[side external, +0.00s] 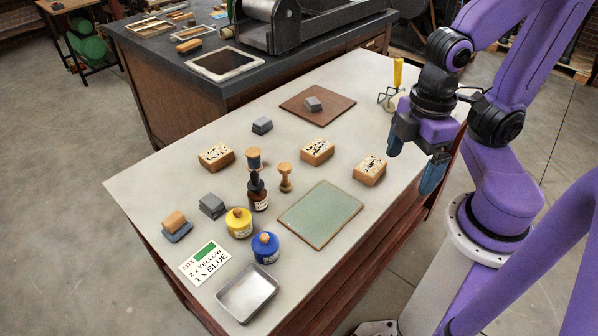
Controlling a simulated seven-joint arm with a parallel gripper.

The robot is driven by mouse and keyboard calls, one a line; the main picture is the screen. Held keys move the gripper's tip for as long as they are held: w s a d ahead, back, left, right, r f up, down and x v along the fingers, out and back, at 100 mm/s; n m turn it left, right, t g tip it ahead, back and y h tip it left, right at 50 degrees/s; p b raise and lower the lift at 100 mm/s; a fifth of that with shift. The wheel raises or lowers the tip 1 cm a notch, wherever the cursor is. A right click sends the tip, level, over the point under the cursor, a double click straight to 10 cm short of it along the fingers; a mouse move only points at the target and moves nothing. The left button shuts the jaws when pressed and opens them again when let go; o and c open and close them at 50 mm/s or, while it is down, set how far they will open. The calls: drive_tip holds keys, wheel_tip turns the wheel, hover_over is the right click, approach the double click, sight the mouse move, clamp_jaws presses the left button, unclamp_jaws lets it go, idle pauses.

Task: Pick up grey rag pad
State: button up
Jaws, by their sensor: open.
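Several small grey pads that look like folded rag lie on the light table. One grey pad (262,125) lies near the table's back left edge. A second grey pad (313,103) rests on a brown square board (340,109). A third, darker grey pad (212,206) lies at the left, beside a yellow-lidded jar (239,222). I cannot tell which one the task names. My gripper (415,164) is open and empty, pointing down above the table's right edge, well apart from all the pads.
Patterned wooden blocks (369,171), a brown dropper bottle (258,194), a wooden stamp (285,178), a blue-lidded jar (265,247), a metal tray (247,292) and a green plate (321,214) crowd the table. A yellow-handled tool (398,76) stands at the far right.

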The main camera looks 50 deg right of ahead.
drive_tip(key=n, duration=0.6)
hover_over(213, 199)
wheel_tip(213, 199, down, 7)
drive_tip(key=f, duration=1)
drive_tip(key=shift+s+a+f, duration=0.15)
drive_tip(key=shift+s+f, duration=0.05)
drive_tip(key=shift+f, duration=0.2)
drive_tip(key=shift+w+f, duration=0.2)
drive_tip(key=shift+f, duration=2.7)
drive_tip(key=c, duration=1)
